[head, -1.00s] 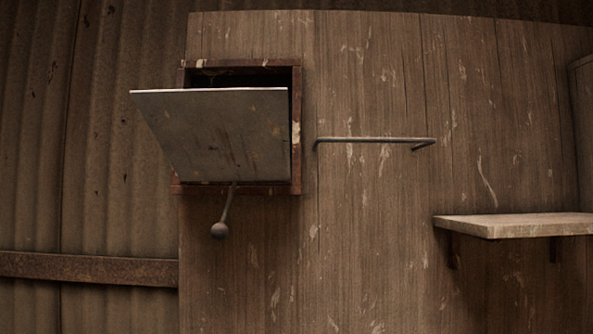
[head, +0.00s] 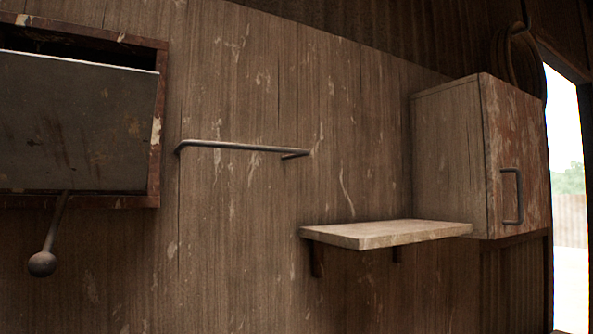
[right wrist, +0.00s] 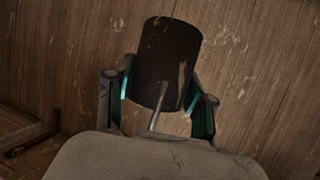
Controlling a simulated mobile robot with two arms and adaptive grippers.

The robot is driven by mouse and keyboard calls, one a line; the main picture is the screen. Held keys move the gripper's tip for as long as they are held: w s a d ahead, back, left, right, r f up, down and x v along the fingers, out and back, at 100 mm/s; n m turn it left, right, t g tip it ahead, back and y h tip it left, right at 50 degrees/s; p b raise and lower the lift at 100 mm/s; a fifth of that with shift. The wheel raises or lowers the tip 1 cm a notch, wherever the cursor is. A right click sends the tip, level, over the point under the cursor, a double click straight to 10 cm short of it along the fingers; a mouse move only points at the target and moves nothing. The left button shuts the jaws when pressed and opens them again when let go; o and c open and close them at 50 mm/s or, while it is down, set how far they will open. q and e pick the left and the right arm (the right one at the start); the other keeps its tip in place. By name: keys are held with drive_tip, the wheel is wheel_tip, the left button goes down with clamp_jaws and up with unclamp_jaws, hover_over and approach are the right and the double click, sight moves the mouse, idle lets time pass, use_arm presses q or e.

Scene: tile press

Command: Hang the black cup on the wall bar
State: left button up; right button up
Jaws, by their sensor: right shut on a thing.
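The black cup (right wrist: 168,55) is dark and worn and sits tilted between the fingers of my right gripper (right wrist: 160,95) in the right wrist view. The gripper is shut on it. A thin grey rod, perhaps its handle, shows at the cup's near end. The wall bar (head: 240,147) is a thin metal rod on the plank wall in the head view, and it is empty. Neither gripper nor the cup shows in the head view, so the cup's distance from the bar cannot be told.
A wooden shelf (head: 390,234) juts out below and right of the bar. A closed cabinet (head: 450,150) with a handle stands right of it. A metal box (head: 75,125) with a tilted flap and a ball-ended lever (head: 42,263) is left. The wall around the bar is clear.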

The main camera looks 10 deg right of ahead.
drive_tip(key=w+a+r+n+y+p, duration=0.1)
drive_tip(key=w+a+r+p, duration=0.15)
drive_tip(key=r, duration=0.95)
drive_tip(key=w+a+r+n+y+p, duration=0.1)
drive_tip(key=w+a+r, duration=0.15)
drive_tip(key=r, duration=0.85)
drive_tip(key=s+a+r+n+y+p, duration=0.1)
drive_tip(key=s+r, duration=0.2)
drive_tip(key=r, duration=0.8)
drive_tip(key=s+a+r+y+p, duration=0.1)
drive_tip(key=s+r+p, duration=0.1)
drive_tip(key=r, duration=1)
drive_tip(key=p+x, duration=0.3)
drive_tip(key=x, duration=0.8)
drive_tip(key=shift+w+d+g+h, duration=0.15)
drive_tip(key=shift+g+h, duration=0.15)
drive_tip(key=shift+g, duration=0.1)
drive_tip(key=o, duration=1.3)
